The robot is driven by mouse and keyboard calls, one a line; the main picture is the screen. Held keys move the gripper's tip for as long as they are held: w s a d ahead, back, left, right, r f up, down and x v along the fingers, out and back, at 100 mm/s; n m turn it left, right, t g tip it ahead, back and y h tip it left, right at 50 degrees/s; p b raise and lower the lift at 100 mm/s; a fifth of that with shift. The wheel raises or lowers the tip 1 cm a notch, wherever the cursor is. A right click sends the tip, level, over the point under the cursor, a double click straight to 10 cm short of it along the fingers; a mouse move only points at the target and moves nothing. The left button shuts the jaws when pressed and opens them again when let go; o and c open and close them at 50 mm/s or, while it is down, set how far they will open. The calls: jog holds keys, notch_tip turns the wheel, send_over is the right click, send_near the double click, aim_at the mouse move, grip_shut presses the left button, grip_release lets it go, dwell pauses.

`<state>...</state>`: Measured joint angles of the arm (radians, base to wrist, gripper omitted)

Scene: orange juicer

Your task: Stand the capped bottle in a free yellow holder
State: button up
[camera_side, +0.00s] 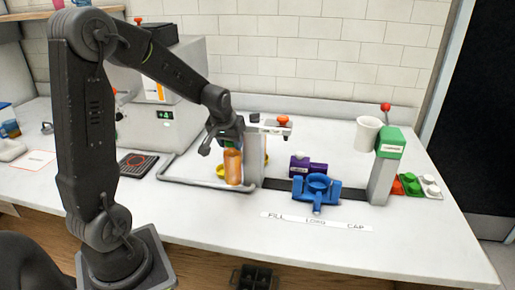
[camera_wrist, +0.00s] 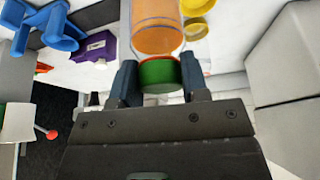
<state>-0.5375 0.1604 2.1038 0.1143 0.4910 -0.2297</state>
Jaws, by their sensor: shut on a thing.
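The capped bottle (camera_side: 232,168) is clear with orange contents and stands about upright beneath my gripper (camera_side: 229,140) in the side view. In the wrist view, my gripper (camera_wrist: 159,78) is shut on its green cap (camera_wrist: 158,74), with the orange body (camera_wrist: 158,34) beyond the fingers. A yellow holder (camera_side: 220,171) shows just left of and behind the bottle, partly hidden by it. The wrist view shows a yellow holder (camera_wrist: 195,28) beside the bottle and another yellow piece (camera_wrist: 198,6) at the top edge. I cannot tell whether the bottle's base touches the table.
A grey post (camera_side: 255,160) stands close right of the bottle. A grey tube frame (camera_side: 190,182) runs along its left and front. A blue fixture (camera_side: 317,190) and purple block (camera_side: 307,167) sit farther right. The large grey machine (camera_side: 165,90) is behind left.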

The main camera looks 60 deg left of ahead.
jog(key=w+a+r+n+g+y, duration=0.1)
jog(key=w+a+r+n, duration=0.15)
jog(key=a, duration=0.35)
jog(key=w+a+r+n+g, duration=0.1)
jog(key=a+n, duration=0.2)
jog(key=a, duration=0.3)
jog(key=shift+f, duration=2.15)
jog(key=shift+s+f, duration=0.1)
jog(key=shift+f, duration=1.95)
jog(key=o, duration=1.6)
jog(key=shift+c, duration=0.2)
